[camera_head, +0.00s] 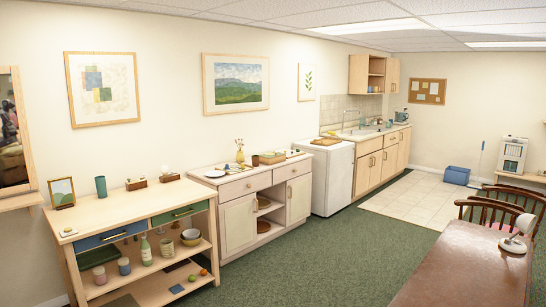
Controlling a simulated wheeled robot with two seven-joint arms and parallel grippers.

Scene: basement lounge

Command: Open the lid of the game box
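I cannot make out for certain which thing is the game box. A small brown wooden box or tray (272,158) stands on the middle cabinet, too small in view to tell whether it has a lid. Two small wooden holders (136,185) sit on the near sideboard. A dark flat item (177,266) and a small blue flat item (176,288) lie on its lower shelves. Neither of my grippers shows in the head view.
The near sideboard (140,203) stands along the left wall, with the middle cabinet (240,218), white appliance (333,180) and kitchen counter beyond. A brown table (460,270) with a lamp (517,240) and wooden chairs is at right. Green carpet (310,265) between is clear.

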